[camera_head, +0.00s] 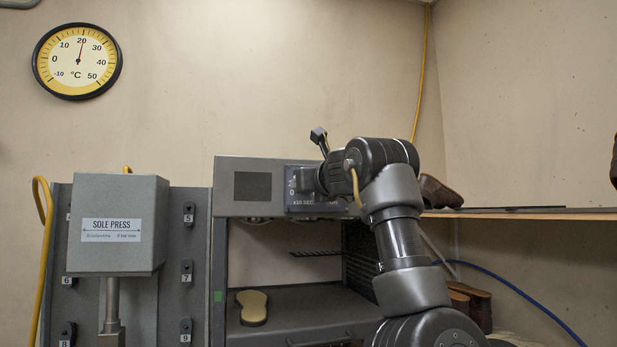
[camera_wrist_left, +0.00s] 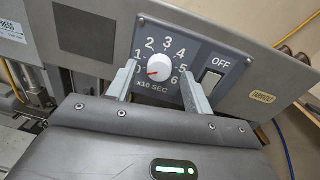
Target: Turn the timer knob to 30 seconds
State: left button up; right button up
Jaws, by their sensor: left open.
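The timer knob (camera_wrist_left: 160,67) is a round white dial with a red mark, on a dark panel (camera_wrist_left: 222,98) numbered 0 to 6 and labelled x10 SEC. The red mark points towards 0; the 3 stands above the knob. My left gripper (camera_wrist_left: 159,70) is open in the left wrist view, one finger on each side of the knob, with gaps between fingers and knob. In the head view my left wrist hides the knob and much of the timer panel (camera_head: 297,205). My right gripper is not in view.
An OFF switch (camera_wrist_left: 211,78) sits right of the knob, close to the right finger. Below the panel is an open machine bay with a yellow sole (camera_head: 252,307). The sole press (camera_head: 118,225) stands left, and a shelf (camera_head: 530,213) with shoes is right.

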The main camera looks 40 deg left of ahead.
pick_arm(q)
jog(key=shift+w+a, duration=0.25)
jog(key=shift+a, duration=0.2)
jog(key=c, duration=1)
